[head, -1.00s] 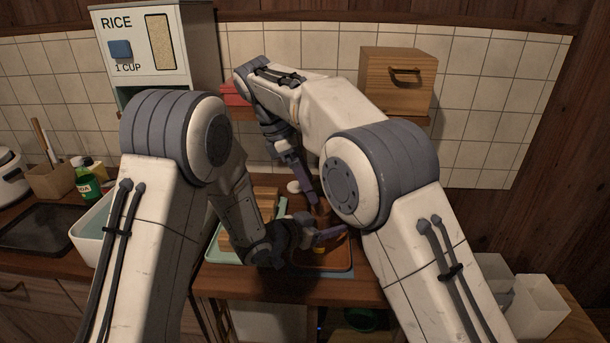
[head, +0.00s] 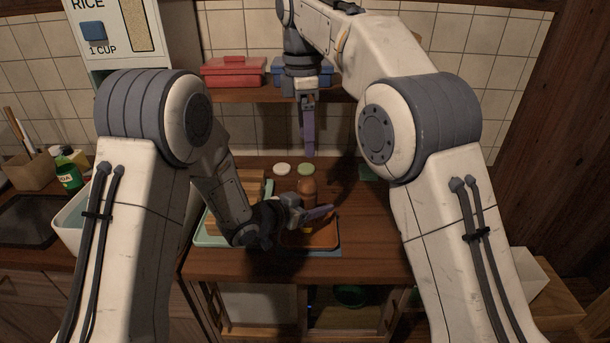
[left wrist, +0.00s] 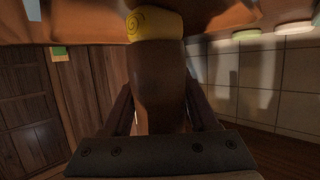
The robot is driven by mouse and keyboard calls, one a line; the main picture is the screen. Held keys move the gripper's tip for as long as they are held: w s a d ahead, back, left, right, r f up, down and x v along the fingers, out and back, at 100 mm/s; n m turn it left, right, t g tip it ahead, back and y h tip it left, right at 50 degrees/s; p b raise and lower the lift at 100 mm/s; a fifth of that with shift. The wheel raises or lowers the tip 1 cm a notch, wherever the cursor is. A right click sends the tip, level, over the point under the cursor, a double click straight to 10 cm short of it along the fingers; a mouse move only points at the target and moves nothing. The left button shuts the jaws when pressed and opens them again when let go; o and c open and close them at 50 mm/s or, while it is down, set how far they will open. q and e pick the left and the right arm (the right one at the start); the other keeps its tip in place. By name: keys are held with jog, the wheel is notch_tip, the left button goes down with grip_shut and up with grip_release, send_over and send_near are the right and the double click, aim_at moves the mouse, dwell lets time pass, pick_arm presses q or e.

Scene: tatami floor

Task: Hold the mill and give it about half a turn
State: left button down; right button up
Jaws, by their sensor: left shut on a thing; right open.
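The mill (head: 307,190) is a brown upright body standing over the brown tray (head: 325,238). My left gripper (head: 314,212) is shut around its lower body from the left. In the left wrist view, which looks upside down, the brown mill (left wrist: 158,90) lies between the two purple fingers. A yellow part with a spiral mark (left wrist: 155,25) shows at its tray-side end. My right gripper (head: 308,135) points down, open and empty, above and behind the mill, apart from it. Its finger gap is seen edge-on.
A pale green tray (head: 207,240) with a wooden block is left of the mill. Two small round lids (head: 306,169) lie behind it. A shelf (head: 260,95) holds a red box (head: 235,72) and a blue box near my right gripper. The counter's right side is mostly clear.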

aim_at(308, 180)
notch_tip(308, 180, down, 11)
jog(key=shift+d+f, duration=0.15)
jog(key=shift+f, duration=0.05)
dwell(0.4)
jog(key=c, duration=1.3)
jog(key=shift+m, duration=0.8)
jog(key=shift+c, duration=0.3)
jog(key=o, duration=1.4)
jog(key=shift+c, duration=0.2)
